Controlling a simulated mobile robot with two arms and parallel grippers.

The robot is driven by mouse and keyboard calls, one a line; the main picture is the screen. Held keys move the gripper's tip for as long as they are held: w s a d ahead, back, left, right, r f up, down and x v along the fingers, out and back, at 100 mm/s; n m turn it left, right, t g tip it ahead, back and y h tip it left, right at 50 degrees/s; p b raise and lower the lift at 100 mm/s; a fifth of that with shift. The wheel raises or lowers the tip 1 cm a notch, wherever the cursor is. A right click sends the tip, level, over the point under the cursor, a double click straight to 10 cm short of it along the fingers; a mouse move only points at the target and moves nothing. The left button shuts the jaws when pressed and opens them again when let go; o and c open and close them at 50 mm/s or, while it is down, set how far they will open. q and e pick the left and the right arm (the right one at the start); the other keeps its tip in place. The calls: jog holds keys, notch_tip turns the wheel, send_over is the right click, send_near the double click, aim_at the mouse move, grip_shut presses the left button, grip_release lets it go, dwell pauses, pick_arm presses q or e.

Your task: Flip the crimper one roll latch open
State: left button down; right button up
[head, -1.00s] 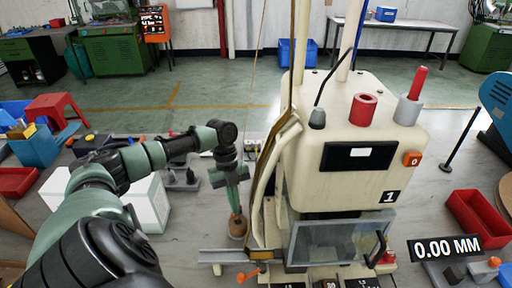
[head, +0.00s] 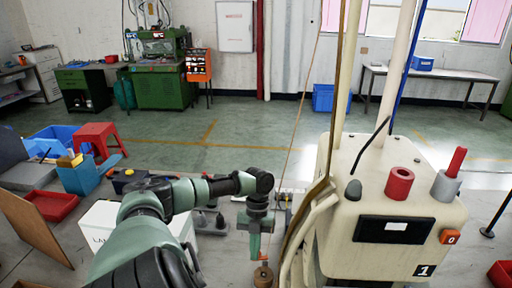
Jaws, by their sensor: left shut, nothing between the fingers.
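Crimper one (head: 385,220) is the cream machine marked "1" at the right, with a dark display panel and an orange "0" button on its front. My left gripper (head: 256,248) points down just left of the machine, shut and empty, apart from its cream side. It is above a small brown rounded piece (head: 263,276) at the bottom edge; I cannot tell whether they touch. I cannot make out the roll latch, and the machine's lower front is out of frame. My right gripper is out of view.
A tan strand (head: 296,125) runs down beside the machine. A white box (head: 105,225) stands on the bench behind my left arm. A red tray (head: 502,273) is at the right edge.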

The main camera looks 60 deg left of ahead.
pick_arm(q)
jog(key=shift+w+d, duration=0.1)
jog(key=shift+w, duration=0.05)
jog(key=shift+w+d+b, duration=0.25)
jog(key=shift+w+b, duration=0.1)
jog(key=shift+w, duration=0.3)
jog(key=shift+r, duration=0.1)
